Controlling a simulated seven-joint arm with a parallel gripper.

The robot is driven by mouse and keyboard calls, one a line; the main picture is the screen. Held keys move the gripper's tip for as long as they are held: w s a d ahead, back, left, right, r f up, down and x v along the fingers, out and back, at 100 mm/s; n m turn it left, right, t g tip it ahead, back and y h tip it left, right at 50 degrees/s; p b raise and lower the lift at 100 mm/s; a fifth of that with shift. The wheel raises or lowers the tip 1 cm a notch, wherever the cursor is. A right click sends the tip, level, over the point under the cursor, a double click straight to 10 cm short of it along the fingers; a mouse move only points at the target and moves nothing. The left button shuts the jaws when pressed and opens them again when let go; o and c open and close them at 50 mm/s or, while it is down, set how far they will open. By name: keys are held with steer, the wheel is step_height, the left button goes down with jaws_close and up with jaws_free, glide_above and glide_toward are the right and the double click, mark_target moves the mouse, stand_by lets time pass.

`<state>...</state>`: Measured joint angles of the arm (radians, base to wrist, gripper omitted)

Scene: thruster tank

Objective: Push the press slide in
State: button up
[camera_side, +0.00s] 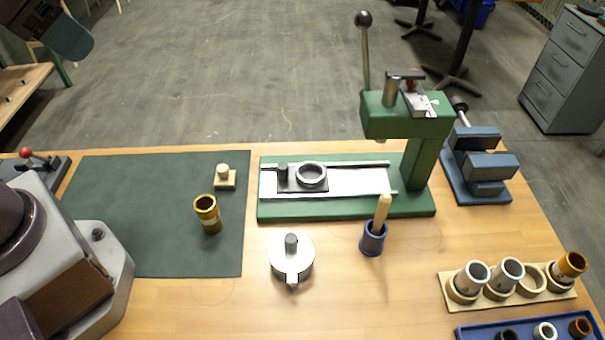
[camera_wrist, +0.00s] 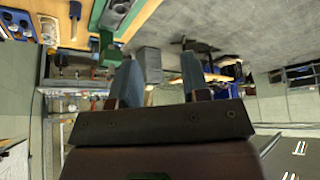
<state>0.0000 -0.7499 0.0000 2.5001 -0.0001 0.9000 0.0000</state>
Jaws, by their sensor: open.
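The green press (camera_side: 428,165) stands at the back of the table, its head overhanging the right part of its base. The press slide (camera_side: 288,188) is a dark plate with a grey ring and a dark knob, lying on the pale track at the left part of the base. It sits clear of the press head, to its left. The ring looks empty. In the wrist view, my gripper (camera_wrist: 157,62) is open with nothing between its two blue-grey fingers. It is away from the slide.
A brass cup (camera_side: 207,215) and a small pale block with a knob (camera_side: 225,178) are on the green mat (camera_side: 130,240). A round lidded metal piece (camera_side: 291,262) and a blue holder (camera_side: 372,240) stand before the press. A blue vise (camera_side: 480,165) is right; a cup rack (camera_side: 510,290) is front right.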

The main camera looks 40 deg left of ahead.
stand_by(0.4)
steer(key=shift+o, duration=0.5)
steer(key=m+g, duration=0.6)
steer(key=m, duration=0.3)
glide_toward(283, 166)
step_height(283, 166, down, 10)
steer(key=shift+s+f, duration=0.1)
steer(key=shift+s, duration=0.05)
jaws_close()
